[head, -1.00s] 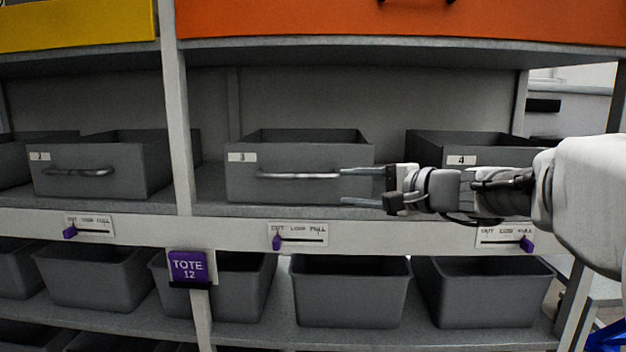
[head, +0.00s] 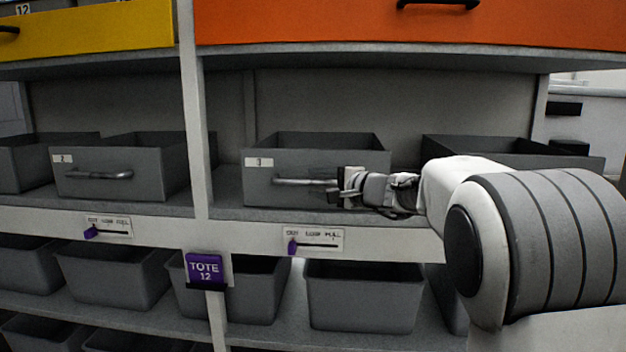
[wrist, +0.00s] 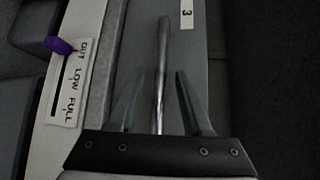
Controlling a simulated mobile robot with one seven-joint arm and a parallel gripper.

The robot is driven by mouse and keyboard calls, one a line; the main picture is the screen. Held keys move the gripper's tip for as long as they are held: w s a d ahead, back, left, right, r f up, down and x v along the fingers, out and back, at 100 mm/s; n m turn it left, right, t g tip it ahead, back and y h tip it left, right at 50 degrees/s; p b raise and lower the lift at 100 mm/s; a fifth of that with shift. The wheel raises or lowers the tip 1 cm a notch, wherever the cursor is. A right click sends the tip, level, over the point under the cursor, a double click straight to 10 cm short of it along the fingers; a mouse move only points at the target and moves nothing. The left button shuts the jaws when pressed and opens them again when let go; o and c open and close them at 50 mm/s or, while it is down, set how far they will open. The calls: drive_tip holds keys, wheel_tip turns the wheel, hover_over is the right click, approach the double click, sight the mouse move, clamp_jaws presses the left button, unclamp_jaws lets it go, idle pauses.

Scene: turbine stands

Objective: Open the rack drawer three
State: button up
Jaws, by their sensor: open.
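Drawer three (head: 262,188) is a grey open-topped bin on the middle shelf with a "3" label (head: 259,162) at its front left. Its metal bar handle (head: 300,181) runs across the front face. In the wrist view the drawer front (wrist: 190,60) and the handle (wrist: 162,70) show from close up. My gripper (head: 333,188) is at the right part of the handle in the head view. In the wrist view my gripper (wrist: 155,95) is open, with one finger on each side of the handle and a gap to both. The handle's near end is hidden by the gripper body.
Drawer two (head: 120,170) stands left beyond a white post (head: 195,110). Another grey drawer (head: 500,150) is behind my arm at right. A slider label with a purple tab (head: 292,246) is on the shelf edge below. Grey totes (head: 360,295) fill the lower shelf.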

drive_tip(key=shift+x, duration=1.05)
clamp_jaws()
idle(0.7)
